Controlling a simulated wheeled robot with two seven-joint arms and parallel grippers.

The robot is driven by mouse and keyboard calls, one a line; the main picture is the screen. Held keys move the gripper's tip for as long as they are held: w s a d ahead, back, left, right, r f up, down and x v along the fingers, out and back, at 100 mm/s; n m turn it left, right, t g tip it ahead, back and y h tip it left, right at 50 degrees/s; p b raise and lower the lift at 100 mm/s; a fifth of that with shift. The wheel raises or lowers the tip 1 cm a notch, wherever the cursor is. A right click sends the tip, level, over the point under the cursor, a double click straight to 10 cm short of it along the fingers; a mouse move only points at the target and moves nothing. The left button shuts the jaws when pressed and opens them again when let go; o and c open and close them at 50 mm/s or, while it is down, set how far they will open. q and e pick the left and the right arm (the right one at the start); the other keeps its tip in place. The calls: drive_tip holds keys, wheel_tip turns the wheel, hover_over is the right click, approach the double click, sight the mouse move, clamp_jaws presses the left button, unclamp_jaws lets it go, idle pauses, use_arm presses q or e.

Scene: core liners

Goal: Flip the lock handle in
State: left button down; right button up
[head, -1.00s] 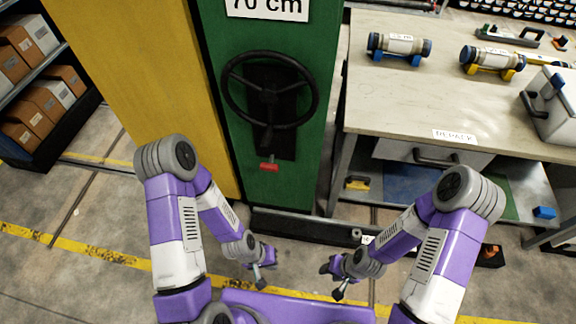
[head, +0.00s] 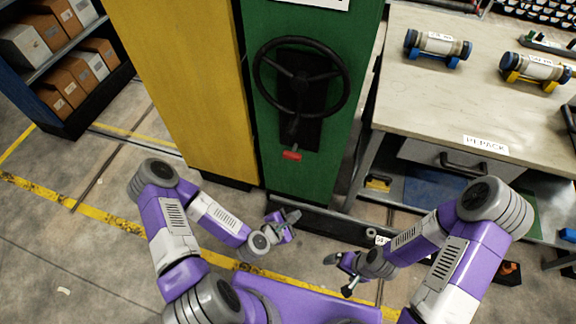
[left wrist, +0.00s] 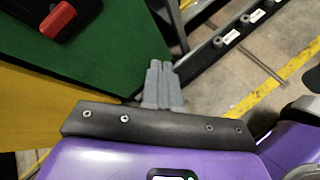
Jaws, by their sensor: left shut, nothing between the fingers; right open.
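The lock handle is a short lever with a red tip (head: 291,155), hanging below the black handwheel (head: 301,77) on the green cabinet panel (head: 330,170). The red tip also shows in the left wrist view (left wrist: 58,20), at the top left. My left gripper (head: 292,215) is shut and empty, below and apart from the lever, in front of the green panel's foot. Its closed fingers also show in the left wrist view (left wrist: 158,68). My right gripper (head: 336,272) is open and empty, lower and to the right, clear of the panel.
A yellow panel (head: 180,80) adjoins the green one on the left. A workbench (head: 420,90) with core liners (head: 438,43) stands right, above a drawer (head: 440,155). A shelf of boxes (head: 60,100) is far left. Open floor lies left of my left arm.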

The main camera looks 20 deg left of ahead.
use_arm(q)
drive_tip(key=w+a+r+n+t+y, duration=0.3)
drive_tip(key=a+n, duration=0.4)
drive_tip(key=n, duration=0.4)
wheel_tip(320, 180, up, 2)
drive_tip(key=shift+w+t+y, duration=0.3)
drive_tip(key=shift+t+y, duration=0.2)
drive_tip(key=shift+y, duration=0.2)
drive_tip(key=shift+a, duration=0.1)
drive_tip(key=b, duration=0.5)
approach(291, 159)
drive_tip(key=f+x, duration=0.1)
drive_tip(key=x, duration=0.4)
drive_tip(key=shift+w+r, duration=0.15)
drive_tip(key=shift+w, duration=0.55)
